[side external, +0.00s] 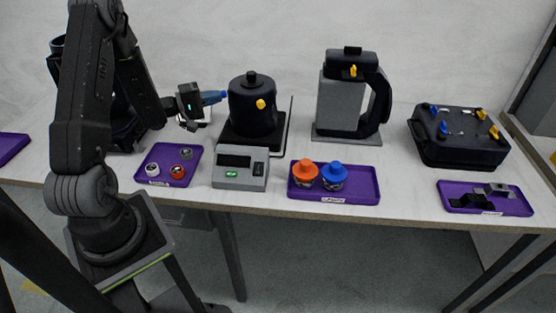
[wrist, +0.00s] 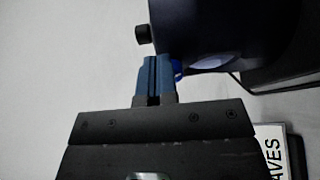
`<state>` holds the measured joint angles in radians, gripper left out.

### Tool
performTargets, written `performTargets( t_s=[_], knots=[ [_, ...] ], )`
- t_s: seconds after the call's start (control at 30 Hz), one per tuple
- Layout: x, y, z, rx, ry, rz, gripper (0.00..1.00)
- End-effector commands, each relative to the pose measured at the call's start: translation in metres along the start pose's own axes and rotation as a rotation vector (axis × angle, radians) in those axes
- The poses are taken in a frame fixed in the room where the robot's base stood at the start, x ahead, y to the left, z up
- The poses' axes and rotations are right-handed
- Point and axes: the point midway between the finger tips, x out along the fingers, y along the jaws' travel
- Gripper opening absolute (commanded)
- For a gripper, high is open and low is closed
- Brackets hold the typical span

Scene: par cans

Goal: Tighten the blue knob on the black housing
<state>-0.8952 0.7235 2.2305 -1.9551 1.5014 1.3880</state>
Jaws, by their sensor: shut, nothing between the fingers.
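The black housing (side external: 250,118) is a dark cylinder with a small black knob on its lid, standing on a scale. It also shows in the wrist view (wrist: 225,28). A blue knob (wrist: 179,71) shows only as a small blue patch beside my fingertips in the wrist view, mostly hidden behind them. In the side view I cannot make it out apart from my blue fingers. My gripper (side external: 224,96) points at the housing's left side. In the wrist view my gripper (wrist: 154,60) has its blue fingers together, empty. I cannot tell whether they touch the knob or housing.
A yellow knob (side external: 260,104) sits on the housing's front. The scale (side external: 240,181) has a green-lit button. Purple trays (side external: 365,194) stand along the front, one with orange and blue-capped jars. A grey and black jug (side external: 343,105) and a black case (side external: 455,150) stand right.

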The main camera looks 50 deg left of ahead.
Motion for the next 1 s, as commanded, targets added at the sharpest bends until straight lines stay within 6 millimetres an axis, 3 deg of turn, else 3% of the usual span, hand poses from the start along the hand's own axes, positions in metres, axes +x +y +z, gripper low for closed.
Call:
performTargets(
  t_s=[0.03, 1.0],
  knots=[
    [0.008, 0.000, 0.000, 0.012, -0.018, -0.007, 0.00],
    [0.008, -0.020, 0.002, 0.006, -0.022, -0.009, 0.00]
  ],
)
